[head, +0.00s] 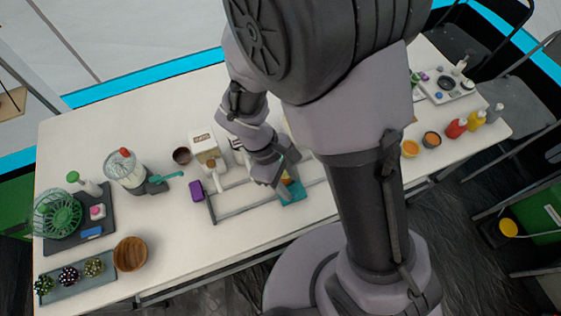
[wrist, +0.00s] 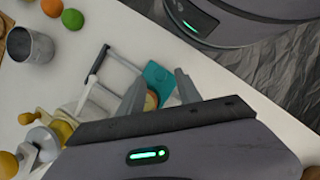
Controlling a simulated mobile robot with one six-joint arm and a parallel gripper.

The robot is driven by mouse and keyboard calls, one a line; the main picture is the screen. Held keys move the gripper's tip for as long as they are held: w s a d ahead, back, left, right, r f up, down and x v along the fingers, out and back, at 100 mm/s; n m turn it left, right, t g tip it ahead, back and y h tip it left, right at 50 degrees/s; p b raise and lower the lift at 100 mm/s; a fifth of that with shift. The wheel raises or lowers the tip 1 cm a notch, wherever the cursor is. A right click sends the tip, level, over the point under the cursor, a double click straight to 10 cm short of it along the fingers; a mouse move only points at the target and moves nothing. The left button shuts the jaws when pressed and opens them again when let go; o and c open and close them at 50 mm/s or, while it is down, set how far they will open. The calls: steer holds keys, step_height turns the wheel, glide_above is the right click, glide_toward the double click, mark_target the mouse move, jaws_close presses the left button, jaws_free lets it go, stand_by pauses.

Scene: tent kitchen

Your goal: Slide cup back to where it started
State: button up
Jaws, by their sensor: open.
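A grey metal cup (wrist: 30,46) stands at the upper left of the wrist view, well apart from my gripper. A small dark brown cup (head: 182,155) stands on the table in the head view, left of my gripper. I cannot tell which cup the task means. My gripper (wrist: 160,86) is open, its two fingers spread over a teal block (wrist: 159,78) and a small yellow thing (wrist: 150,101). In the head view my gripper (head: 278,182) is low over the table beside the teal block (head: 292,193). My arm hides much of the table's middle.
A grey rail frame (head: 240,212) lies by the teal block. A purple box (head: 195,190), a white carton (head: 208,150) and a blender (head: 123,170) stand to the left. A wooden bowl (head: 130,253) is near the front edge. Sauce bottles (head: 475,121) stand at right.

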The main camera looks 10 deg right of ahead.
steer(key=p+v, duration=0.6)
steer(key=v, duration=0.9)
steer(key=s+d+r+m+t+y+b, duration=0.1)
steer(key=s+d+r+m+t+y, duration=0.2)
steer(key=r+m, duration=0.4)
steer(key=s+d+r+m+t+y+b, duration=0.2)
steer(key=d+r+m+t, duration=0.3)
steer(key=m, duration=0.4)
steer(key=shift+s+d+r+y, duration=0.5)
steer(key=shift+d+r, duration=0.35)
steer(key=shift+r, duration=0.15)
